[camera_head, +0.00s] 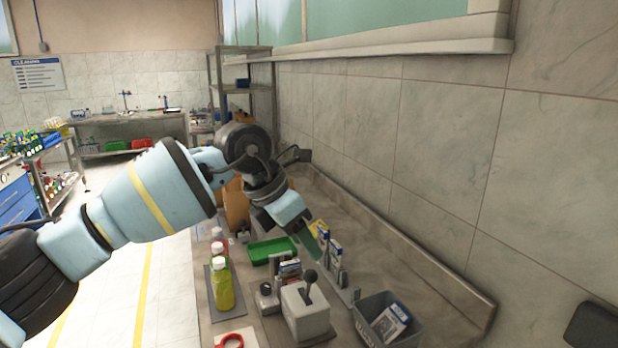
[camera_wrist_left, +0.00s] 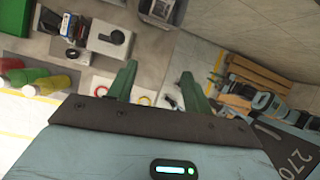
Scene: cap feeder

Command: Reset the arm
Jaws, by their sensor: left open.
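My left arm reaches in from the left in the head view, with its light blue wrist bent down over the bench. My left gripper (camera_head: 308,238) hangs above the bench, near small boxes. In the left wrist view its two green fingers (camera_wrist_left: 158,88) are spread apart with nothing held between them. The bench top (camera_head: 262,323) shows below and between the fingers.
A green tray (camera_head: 272,250), yellow bottle (camera_head: 222,288), white lever device (camera_head: 306,314), blue-and-white boxes (camera_head: 328,248), grey bin (camera_head: 405,338) and red ring (camera_head: 229,341) crowd the bench. A tiled wall (camera_head: 440,170) bounds its right side. Floor lies to the left.

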